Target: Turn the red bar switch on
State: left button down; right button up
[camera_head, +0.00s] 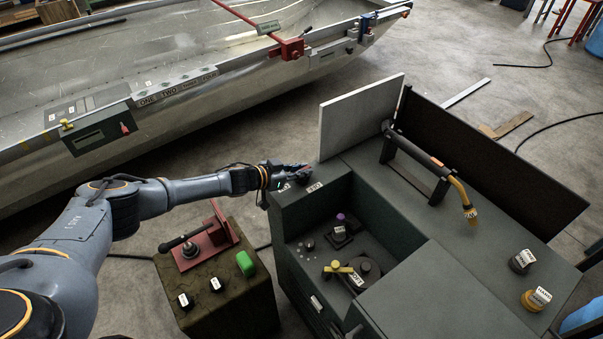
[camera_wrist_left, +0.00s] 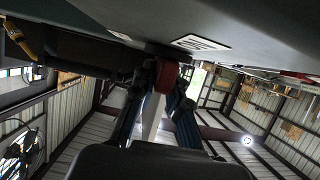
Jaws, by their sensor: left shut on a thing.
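My left gripper (camera_head: 288,172) reaches in from the left to the near left top corner of the dark green cabinet (camera_head: 300,215). A small red piece (camera_head: 304,171), seemingly the red bar switch, shows at its fingertips. In the left wrist view the red switch (camera_wrist_left: 167,76) sits between the two fingers of my left gripper (camera_wrist_left: 163,85), which are shut on it. The switch is mounted close against the grey cabinet surface. Its exact angle is partly hidden by the fingers. A white label (camera_head: 314,187) is beside it, too small to read surely. My right gripper does not show.
A torch (camera_head: 425,155) rests on a bracket on the cabinet. A yellow handle (camera_head: 338,269) is in the recess. A lower box (camera_head: 235,300) carries a red clamp and a green block (camera_head: 246,263). A metal hull (camera_head: 180,80) lies behind.

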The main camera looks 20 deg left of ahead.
pick_arm(q)
jog(key=shift+w+r+h, duration=0.1)
jog(key=shift+h, duration=0.2)
jog(key=c, duration=1.3)
grip_release()
jog(key=v, duration=1.2)
jog(key=shift+d, duration=0.1)
jog(key=shift+w, duration=0.1)
